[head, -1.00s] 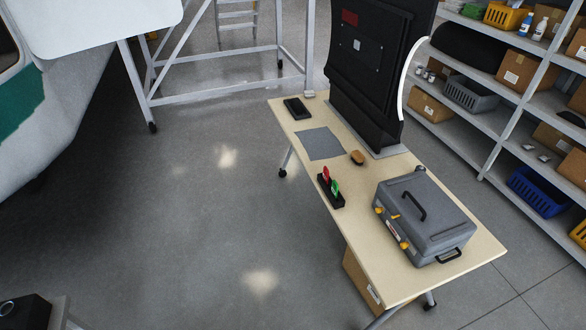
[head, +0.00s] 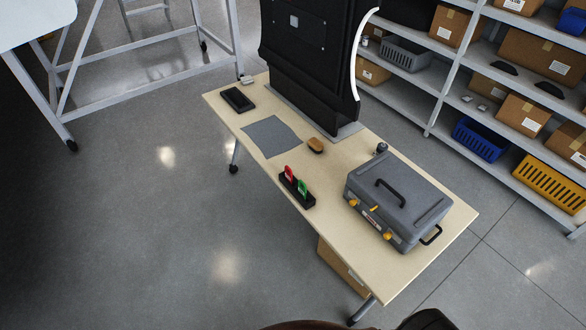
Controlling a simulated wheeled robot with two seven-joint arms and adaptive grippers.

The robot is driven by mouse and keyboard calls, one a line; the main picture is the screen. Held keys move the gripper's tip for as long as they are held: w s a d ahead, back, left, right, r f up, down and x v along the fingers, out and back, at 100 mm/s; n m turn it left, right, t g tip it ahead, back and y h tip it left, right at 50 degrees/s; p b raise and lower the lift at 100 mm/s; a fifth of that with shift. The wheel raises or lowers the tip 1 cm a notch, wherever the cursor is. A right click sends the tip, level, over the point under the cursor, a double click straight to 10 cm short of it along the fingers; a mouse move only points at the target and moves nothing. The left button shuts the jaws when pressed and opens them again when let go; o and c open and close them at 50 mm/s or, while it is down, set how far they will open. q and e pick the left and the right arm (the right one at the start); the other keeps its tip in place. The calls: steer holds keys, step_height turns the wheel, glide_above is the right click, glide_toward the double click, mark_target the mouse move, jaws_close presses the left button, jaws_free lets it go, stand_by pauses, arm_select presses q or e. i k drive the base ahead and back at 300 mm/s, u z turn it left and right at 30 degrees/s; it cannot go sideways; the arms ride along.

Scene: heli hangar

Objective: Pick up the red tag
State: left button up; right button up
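The red tag (head: 289,172) stands upright in a small black holder (head: 297,191) at the left long edge of the wooden table (head: 340,239). A green tag (head: 303,187) stands beside it in the same holder, nearer to me. Dark rounded shapes show at the bottom edge of the head view; I cannot tell whether they belong to my arms. Neither gripper can be made out.
A grey toolbox (head: 397,199) fills the table's near right part. A brush (head: 315,145), a grey mat (head: 271,136) and a black tray (head: 237,99) lie farther back. A black panel (head: 310,60) stands behind. Shelves (head: 440,100) line the right. Floor left of the table is clear.

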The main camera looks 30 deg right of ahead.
mark_target(288, 175)
steer(key=z, duration=0.7)
steer(key=i, duration=0.85)
steer(key=z, duration=0.85)
